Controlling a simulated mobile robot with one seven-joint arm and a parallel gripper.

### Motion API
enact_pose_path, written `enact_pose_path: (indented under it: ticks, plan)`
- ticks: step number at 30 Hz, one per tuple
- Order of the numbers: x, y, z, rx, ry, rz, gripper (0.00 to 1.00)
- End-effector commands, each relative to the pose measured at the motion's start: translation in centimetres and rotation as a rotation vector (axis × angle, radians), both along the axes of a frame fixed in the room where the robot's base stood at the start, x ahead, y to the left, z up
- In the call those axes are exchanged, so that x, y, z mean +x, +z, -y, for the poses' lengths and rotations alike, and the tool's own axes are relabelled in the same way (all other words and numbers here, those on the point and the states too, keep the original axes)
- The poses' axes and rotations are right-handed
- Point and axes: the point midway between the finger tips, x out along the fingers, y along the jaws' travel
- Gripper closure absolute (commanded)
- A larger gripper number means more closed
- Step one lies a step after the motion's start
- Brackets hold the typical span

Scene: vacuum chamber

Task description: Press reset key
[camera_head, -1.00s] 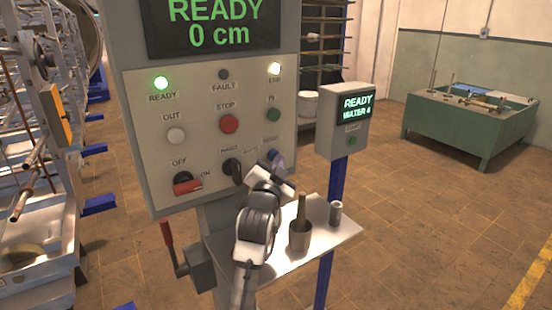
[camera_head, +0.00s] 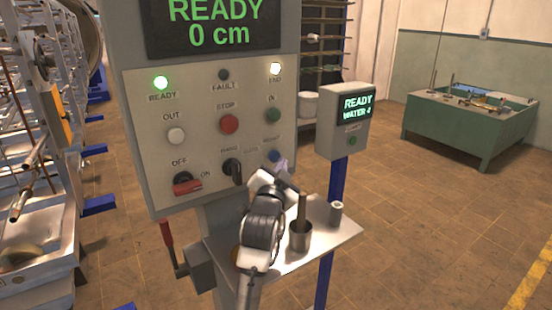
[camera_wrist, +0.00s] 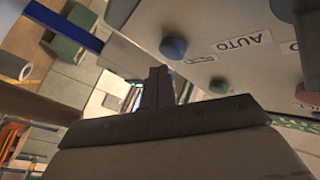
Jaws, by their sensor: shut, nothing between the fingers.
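The reset key is a blue round button (camera_head: 273,155) at the lower right of the grey control panel (camera_head: 205,105). The button also shows in the wrist view (camera_wrist: 173,47), beside a small label and the AUTO label. My gripper (camera_head: 282,162) is close in front of the panel, just below and right of the blue button. In the wrist view my gripper's fingers (camera_wrist: 159,75) are together, empty, with their tips a little below the button in the picture. I cannot tell the depth gap; no contact is visible.
The black selector switch (camera_head: 232,170) is left of the blue button, and the green IN button (camera_head: 273,115) is above it. A metal shelf (camera_head: 335,238) below carries a cup with a rod (camera_head: 301,236) and a small cylinder (camera_head: 336,212). A READY/WATER box (camera_head: 344,135) stands to the right.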

Motion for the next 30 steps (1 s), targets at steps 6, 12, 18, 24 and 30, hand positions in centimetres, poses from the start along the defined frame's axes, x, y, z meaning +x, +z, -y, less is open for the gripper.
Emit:
enact_pose_path:
  ticks: [6,12,18,24,30]
  plan:
    - [-0.3,0.0,0.3,0.0,-0.002,0.001,1.0]
    - [-1.9,0.0,1.4,0.0,-0.002,0.001,1.0]
    - [-3.4,0.0,2.6,-0.001,-0.003,0.002,1.0]
    - [-4.1,0.0,3.0,-0.001,-0.002,0.0,1.0]
    - [-4.1,0.0,3.0,0.0,-0.001,0.001,1.0]
